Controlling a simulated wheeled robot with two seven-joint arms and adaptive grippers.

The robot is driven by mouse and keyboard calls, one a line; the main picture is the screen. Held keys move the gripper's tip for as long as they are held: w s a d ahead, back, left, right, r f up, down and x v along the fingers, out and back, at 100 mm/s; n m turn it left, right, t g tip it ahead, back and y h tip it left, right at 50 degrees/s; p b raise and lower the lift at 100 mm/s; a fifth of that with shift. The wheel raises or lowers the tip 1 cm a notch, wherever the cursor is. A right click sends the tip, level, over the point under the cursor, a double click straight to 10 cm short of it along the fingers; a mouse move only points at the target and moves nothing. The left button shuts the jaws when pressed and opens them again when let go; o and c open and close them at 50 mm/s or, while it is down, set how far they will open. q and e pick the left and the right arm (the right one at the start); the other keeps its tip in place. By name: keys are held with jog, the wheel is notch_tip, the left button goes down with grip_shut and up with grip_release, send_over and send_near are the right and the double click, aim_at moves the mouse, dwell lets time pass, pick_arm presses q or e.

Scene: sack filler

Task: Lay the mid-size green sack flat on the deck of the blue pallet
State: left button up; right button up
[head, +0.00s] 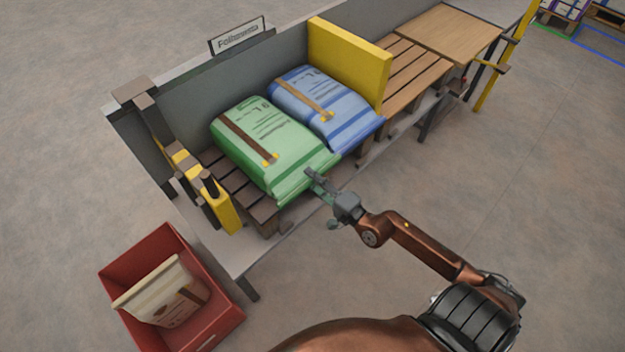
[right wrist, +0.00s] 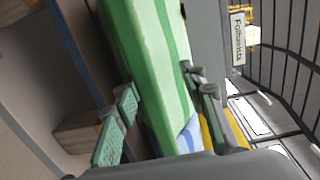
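The green sack (head: 268,145) lies flat on a brown slatted pallet (head: 262,212) on the bench, its brown strip facing up. It also fills the middle of the right wrist view (right wrist: 150,60). My right gripper (head: 321,197) is at the sack's front right corner. Its fingers are spread, one on either side of the sack's edge in the right wrist view; firm contact cannot be made out. A blue sack (head: 318,100) lies right beside the green one. I cannot make out a blue pallet's deck. My left gripper is not in view.
A yellow panel (head: 348,62) stands beyond the blue sack. Yellow and dark posts (head: 205,190) stand at the bench's left end. A red crate (head: 222,322) with a cream sack (head: 165,293) sits on the floor below. Open floor lies right of the bench.

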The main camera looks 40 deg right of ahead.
jog(key=shift+f, duration=0.2)
jog(key=s+d+r, duration=0.1)
jog(key=s, duration=1.1)
jog(key=shift+d, duration=0.1)
